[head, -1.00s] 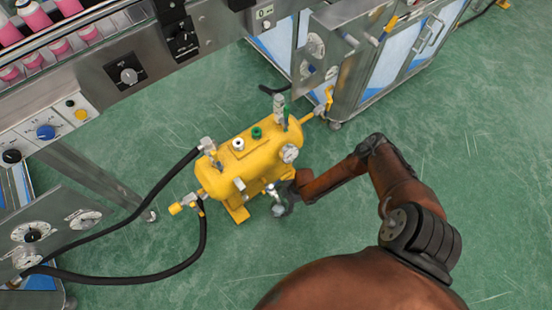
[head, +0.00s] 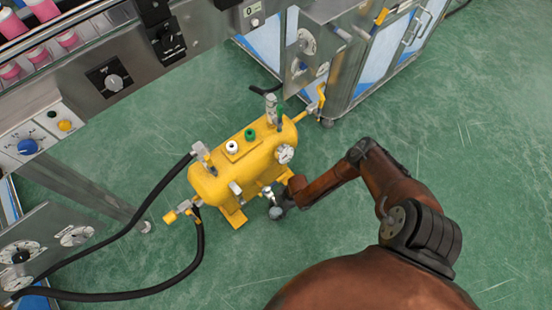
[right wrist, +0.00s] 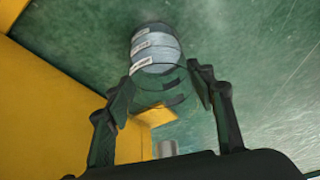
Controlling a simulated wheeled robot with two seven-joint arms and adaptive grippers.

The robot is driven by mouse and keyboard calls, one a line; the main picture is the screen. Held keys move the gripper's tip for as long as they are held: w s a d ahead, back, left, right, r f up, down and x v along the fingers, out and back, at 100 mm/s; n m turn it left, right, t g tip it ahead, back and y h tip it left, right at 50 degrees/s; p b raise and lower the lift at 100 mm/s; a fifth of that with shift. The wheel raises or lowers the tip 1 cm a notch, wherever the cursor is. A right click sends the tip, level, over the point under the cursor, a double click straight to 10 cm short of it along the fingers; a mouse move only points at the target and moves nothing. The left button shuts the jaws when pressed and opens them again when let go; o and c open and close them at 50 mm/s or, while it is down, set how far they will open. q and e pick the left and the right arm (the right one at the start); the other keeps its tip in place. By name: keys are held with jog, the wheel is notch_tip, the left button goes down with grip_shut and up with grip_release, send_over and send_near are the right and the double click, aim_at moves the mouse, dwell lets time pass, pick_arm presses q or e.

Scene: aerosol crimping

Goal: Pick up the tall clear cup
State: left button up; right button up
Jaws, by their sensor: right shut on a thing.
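The tall clear cup (right wrist: 157,48) shows in the right wrist view as a see-through cylinder with blue-grey bands and small white labels. Its near part is clear, with thin dark curved lines, and lies between the fingertips of my right gripper (right wrist: 160,95), which is shut on it. In the head view my right gripper (head: 284,201) is small and dark beside the yellow tank's lower right side. The cup (head: 276,213) shows there as a small grey round end at the gripper. I cannot tell whether it touches the tank. My left gripper is not in view.
A yellow tank (head: 240,167) with valves, gauges and feet stands on the green floor, close to the gripper. Black hoses (head: 115,234) run from it to the left. Steel machinery (head: 120,45) with pink bottles lines the upper left.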

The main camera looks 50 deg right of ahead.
jog(key=c, duration=0.6)
jog(key=shift+r, duration=0.1)
